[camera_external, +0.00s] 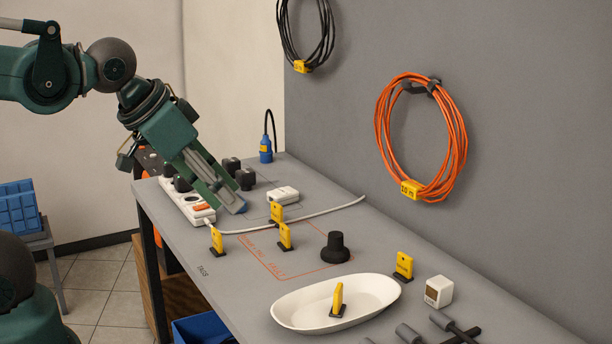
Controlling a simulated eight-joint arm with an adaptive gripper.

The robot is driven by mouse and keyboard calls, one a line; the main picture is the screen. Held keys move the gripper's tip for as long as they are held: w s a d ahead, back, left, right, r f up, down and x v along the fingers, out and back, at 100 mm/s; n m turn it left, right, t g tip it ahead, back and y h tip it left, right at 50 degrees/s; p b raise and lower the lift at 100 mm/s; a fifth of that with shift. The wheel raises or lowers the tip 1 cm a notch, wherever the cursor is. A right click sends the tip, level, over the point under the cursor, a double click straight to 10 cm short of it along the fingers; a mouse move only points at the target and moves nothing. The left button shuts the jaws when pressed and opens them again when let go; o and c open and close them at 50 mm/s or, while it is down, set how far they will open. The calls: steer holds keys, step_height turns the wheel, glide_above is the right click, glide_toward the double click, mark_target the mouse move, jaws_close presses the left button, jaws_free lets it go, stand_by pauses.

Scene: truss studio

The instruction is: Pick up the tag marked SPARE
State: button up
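Several yellow tags stand upright in small dark bases on the grey bench. One tag (217,241) is at the left edge, two more (285,237) (277,212) are near the red outline, and another (404,265) is at the right. One tag (338,298) stands in the white oval dish. The lettering is too small to read, so I cannot tell which is marked SPARE. My gripper (236,206) points down and right, low over the bench near the power strip, up and left of the nearest tags. Its finger gap is not clear. No tag shows in it.
A white power strip (197,212) with dark plugs and a white cable lies by my gripper. A black knob (335,247), the white dish (290,322), a small white cube (438,291) and dark tools (447,327) stand farther right. Cable coils (458,150) hang on the wall.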

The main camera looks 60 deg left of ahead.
steer(key=shift+w, duration=0.1)
steer(key=m+g+p, duration=0.5)
steer(key=m+g, duration=0.2)
steer(key=m, duration=1)
glide_above(406, 255)
step_height(406, 255, down, 18)
steer(key=shift+r, duration=0.15)
